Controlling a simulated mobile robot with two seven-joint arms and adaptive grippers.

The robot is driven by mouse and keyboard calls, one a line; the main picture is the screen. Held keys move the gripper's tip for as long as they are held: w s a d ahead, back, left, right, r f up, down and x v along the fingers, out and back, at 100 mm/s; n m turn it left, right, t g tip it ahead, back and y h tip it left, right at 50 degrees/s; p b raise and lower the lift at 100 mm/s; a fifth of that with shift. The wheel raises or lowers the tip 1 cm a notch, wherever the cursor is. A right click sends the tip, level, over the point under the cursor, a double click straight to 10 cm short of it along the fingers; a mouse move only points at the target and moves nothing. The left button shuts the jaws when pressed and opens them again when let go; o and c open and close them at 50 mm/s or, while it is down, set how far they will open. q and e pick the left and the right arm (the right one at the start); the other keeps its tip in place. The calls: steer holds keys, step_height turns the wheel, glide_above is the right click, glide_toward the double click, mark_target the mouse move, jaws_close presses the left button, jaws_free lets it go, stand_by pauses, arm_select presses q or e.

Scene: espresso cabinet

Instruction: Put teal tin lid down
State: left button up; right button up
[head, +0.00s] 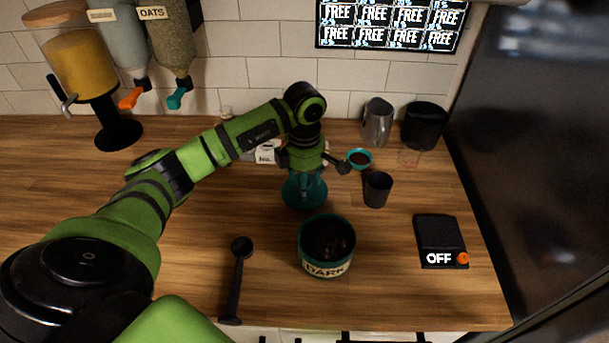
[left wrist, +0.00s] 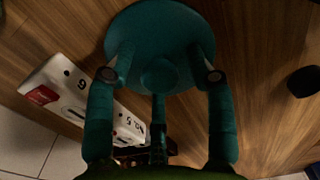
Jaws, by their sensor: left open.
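The teal lid (head: 306,198) is a round disc lying on the wooden counter behind the dark tin, as far as I can tell. In the left wrist view the lid (left wrist: 160,30) shows a small round knob at its middle. My left gripper (head: 303,180) is above the lid, pointing down. In the left wrist view the open fingers (left wrist: 160,75) stand apart on either side of the knob. The gripper partly hides the lid in the head view. The teal tin (head: 327,248) labelled DARK stands open with dark contents. My right gripper is not in view.
A black scoop (head: 237,280) lies left of the tin. A white box (left wrist: 75,95) stands close behind the gripper.

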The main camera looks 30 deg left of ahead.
arm_select(q)
step_height(320, 180, up, 7)
steer(key=b, duration=0.2)
steer(key=shift+w+b, duration=0.1)
steer(key=shift+b, duration=0.2)
step_height(320, 180, up, 5)
steer(key=shift+r, duration=0.15)
